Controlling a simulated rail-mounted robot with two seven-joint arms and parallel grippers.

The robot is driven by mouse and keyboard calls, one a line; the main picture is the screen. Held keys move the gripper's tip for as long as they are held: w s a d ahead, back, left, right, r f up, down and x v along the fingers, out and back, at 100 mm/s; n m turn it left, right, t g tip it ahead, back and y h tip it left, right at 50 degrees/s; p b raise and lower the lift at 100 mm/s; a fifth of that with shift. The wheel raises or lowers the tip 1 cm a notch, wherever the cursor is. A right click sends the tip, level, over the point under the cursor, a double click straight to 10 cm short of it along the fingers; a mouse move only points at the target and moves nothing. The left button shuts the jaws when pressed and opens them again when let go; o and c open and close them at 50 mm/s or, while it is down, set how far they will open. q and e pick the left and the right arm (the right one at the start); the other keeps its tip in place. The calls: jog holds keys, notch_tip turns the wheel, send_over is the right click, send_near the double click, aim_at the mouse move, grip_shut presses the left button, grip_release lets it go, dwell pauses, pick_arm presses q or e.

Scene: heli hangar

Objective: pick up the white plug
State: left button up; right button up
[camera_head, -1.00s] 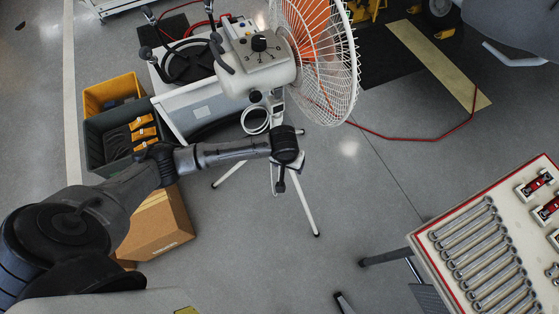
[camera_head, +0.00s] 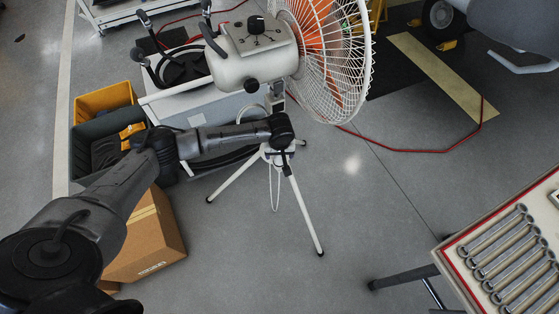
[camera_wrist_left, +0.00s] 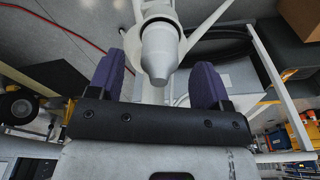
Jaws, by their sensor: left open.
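I cannot clearly make out the white plug in either view. A thin white cord (camera_head: 271,188) hangs in a loop below the stand of the white fan (camera_head: 255,60). My left gripper (camera_head: 281,125) is at the fan's stand, its fingers mostly hidden by my own wrist. In the left wrist view the gripper (camera_wrist_left: 157,70) is open, with a purple finger on each side. A white, tapered part of the fan stand (camera_wrist_left: 158,48) shows between the fingers, with no clear contact. My right gripper is not in view.
The fan's tripod legs (camera_head: 304,216) spread over the floor. A yellow bin (camera_head: 103,96), a dark green bin (camera_head: 95,130) and a cardboard box (camera_head: 158,236) stand at left. A tray of wrenches (camera_head: 452,262) is at lower right. A red cable (camera_head: 420,151) crosses the floor.

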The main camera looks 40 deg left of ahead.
pick_arm(q)
jog(key=shift+w+f+b, duration=0.1)
jog(key=shift+f+b, duration=0.2)
jog(key=shift+f, duration=0.85)
jog(key=c, duration=1)
